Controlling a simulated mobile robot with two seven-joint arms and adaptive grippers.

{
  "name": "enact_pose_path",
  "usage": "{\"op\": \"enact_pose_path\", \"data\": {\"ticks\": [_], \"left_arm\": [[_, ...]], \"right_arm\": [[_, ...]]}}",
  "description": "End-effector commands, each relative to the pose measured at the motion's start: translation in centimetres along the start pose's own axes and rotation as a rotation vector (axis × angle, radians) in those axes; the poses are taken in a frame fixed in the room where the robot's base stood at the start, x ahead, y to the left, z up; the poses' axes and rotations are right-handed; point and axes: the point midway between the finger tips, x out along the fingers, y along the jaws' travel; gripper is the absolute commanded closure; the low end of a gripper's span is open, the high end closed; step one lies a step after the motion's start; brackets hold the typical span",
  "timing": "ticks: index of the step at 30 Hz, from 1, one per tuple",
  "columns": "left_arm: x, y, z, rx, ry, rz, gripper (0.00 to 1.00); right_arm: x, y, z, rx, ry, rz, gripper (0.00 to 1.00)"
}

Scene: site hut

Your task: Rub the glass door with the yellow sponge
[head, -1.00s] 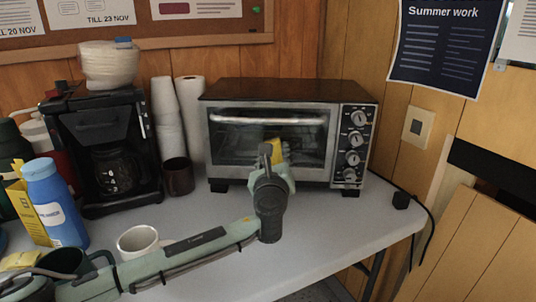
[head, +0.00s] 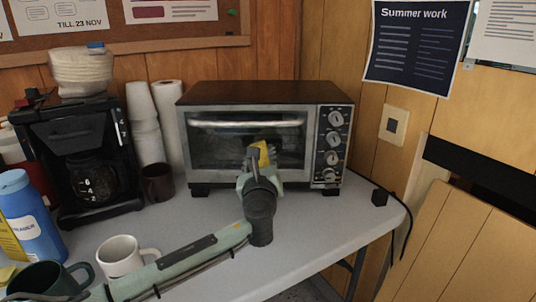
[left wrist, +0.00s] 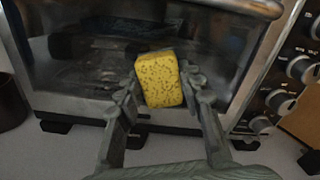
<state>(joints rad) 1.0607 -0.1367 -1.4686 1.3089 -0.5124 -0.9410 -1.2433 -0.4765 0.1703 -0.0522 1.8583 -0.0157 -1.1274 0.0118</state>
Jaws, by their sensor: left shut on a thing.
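A toaster oven with a glass door (head: 215,150) stands on the table, its door shut; the door also fills the upper part of the left wrist view (left wrist: 85,65). My left gripper (head: 260,160) is in front of the door's lower right part. In the left wrist view the gripper (left wrist: 160,92) is shut on the yellow sponge (left wrist: 159,79), with a finger on each side. The sponge (head: 263,153) is at or very near the glass; I cannot tell if it touches. My right gripper is not in view.
A white mug (head: 118,258) and a dark green mug (head: 45,280) stand near my left arm. A coffee maker (head: 80,150), paper cups (head: 143,125) and a dark brown cup (head: 158,184) stand left of the oven. The table (head: 330,225) is clear at front right.

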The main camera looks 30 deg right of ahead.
Motion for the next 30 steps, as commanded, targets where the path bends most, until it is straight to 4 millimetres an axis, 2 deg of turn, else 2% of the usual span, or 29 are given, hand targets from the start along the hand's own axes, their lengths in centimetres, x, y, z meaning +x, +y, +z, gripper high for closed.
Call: {"op": "enact_pose_path", "data": {"ticks": [3,11,22,30], "left_arm": [[0.0,1.2,0.4,0.0,0.0,0.002,0.86],[-0.1,2.1,0.8,0.0,-0.001,0.001,0.86],[0.2,5.0,1.8,0.001,-0.001,0.003,0.86],[0.3,6.1,2.3,0.001,-0.002,0.005,0.86]], "right_arm": [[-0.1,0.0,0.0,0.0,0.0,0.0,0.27],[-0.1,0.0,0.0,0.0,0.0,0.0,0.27],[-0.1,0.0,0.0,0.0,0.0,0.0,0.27],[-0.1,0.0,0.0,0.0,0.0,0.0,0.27]]}}
